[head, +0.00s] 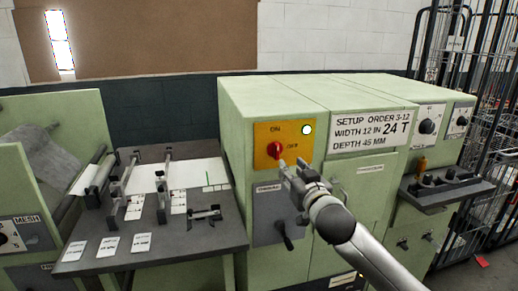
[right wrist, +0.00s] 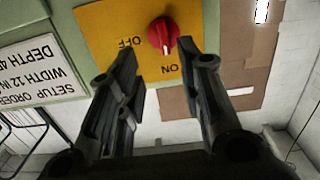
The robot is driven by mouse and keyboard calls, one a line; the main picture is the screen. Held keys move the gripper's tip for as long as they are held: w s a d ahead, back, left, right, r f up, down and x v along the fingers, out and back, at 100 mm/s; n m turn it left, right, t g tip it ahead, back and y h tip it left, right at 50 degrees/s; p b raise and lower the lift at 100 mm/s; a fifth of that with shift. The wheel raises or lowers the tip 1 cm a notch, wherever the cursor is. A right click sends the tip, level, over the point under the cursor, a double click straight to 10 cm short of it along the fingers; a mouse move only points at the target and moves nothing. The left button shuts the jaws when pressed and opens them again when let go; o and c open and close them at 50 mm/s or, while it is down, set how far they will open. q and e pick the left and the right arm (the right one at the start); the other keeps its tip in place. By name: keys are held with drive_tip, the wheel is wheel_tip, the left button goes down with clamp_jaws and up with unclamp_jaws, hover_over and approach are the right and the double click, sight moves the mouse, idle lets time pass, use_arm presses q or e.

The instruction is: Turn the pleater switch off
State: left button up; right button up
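The pleater switch is a red rotary knob (head: 274,149) on a yellow plate (head: 265,133) marked ON and OFF, on the green machine's front. In the right wrist view, rotated, the knob (right wrist: 162,32) has its white mark toward the ON label. A round lamp (head: 306,130) at the plate's upper right looks lit. My right gripper (head: 289,166) is just in front of and below the knob. In the right wrist view its two fingers (right wrist: 158,50) are apart, with the knob beyond the gap between their tips. Contact is not visible. My left gripper is not in view.
A setup sign (head: 372,128) is right of the plate. A black lever (head: 284,232) hangs below it. A dark table (head: 190,238) with cards and fixtures stands left. A control shelf (head: 446,187) juts out right, near a wire cage (head: 490,120).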

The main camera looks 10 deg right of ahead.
sight(278, 146)
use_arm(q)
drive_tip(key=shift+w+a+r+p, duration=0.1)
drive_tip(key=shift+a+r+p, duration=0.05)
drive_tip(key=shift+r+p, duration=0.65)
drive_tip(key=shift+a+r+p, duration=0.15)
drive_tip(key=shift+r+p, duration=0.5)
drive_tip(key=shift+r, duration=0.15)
use_arm(e)
drive_tip(key=shift+w+a+r, duration=0.15)
drive_tip(key=shift+w+r, duration=0.25)
drive_tip(key=shift+w, duration=1.3)
drive_tip(key=shift+w+a+r, duration=0.1)
drive_tip(key=shift+w+r, duration=0.25)
drive_tip(key=shift+w, duration=1.35)
drive_tip(key=shift+w+a+r, duration=0.15)
drive_tip(key=shift+w+r, duration=0.25)
drive_tip(key=shift+w, duration=1.3)
clamp_jaws()
